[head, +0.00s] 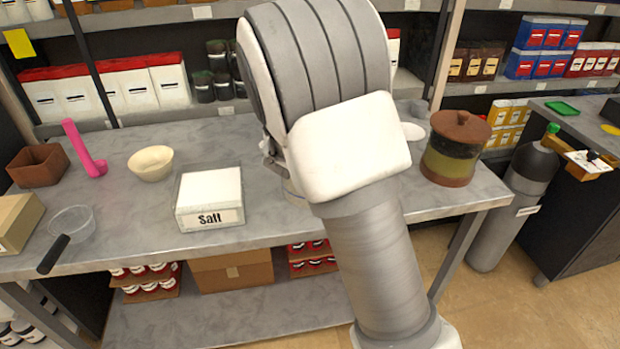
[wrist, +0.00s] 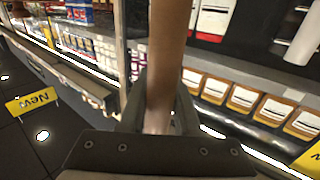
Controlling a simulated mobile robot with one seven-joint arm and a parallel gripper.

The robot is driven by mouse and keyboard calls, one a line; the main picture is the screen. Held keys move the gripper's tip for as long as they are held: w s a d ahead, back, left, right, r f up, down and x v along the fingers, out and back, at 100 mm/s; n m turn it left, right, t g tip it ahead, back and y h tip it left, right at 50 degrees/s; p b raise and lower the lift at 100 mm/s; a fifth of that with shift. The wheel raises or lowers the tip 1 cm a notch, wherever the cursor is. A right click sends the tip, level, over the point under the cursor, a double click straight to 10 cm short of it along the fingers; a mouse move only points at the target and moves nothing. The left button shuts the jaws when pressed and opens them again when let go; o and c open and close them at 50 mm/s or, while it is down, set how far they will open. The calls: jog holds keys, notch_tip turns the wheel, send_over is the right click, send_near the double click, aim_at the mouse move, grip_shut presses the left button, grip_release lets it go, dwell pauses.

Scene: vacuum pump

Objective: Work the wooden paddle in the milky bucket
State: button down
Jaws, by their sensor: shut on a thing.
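The wooden paddle shows in the wrist view as a brown shaft (wrist: 169,45) running up from between my fingers. My gripper (wrist: 160,112) is shut on this shaft, with a dark finger on each side. No bucket shows in the wrist view.
A white salt box (head: 209,199) stands on the table (head: 130,225) left of my arm. A cream bowl (head: 151,163), a pink ladle (head: 84,149) and a brown box (head: 38,166) lie farther left. A lidded brown-green jar (head: 455,149) stands at the right. Stocked shelves line the back.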

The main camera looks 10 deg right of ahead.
dwell(0.3)
jog(key=w+a+p, duration=0.1)
jog(key=w+a, duration=0.2)
dwell(0.6)
jog(key=v, duration=0.4)
jog(key=shift+w+a+p, duration=0.1)
jog(key=shift+a+p, duration=0.2)
jog(key=shift+a, duration=0.05)
jog(key=shift+d, duration=0.1)
dwell(0.4)
jog(key=shift+s+d+b, duration=0.5)
jog(key=shift+s+d, duration=0.9)
jog(key=shift+s, duration=0.05)
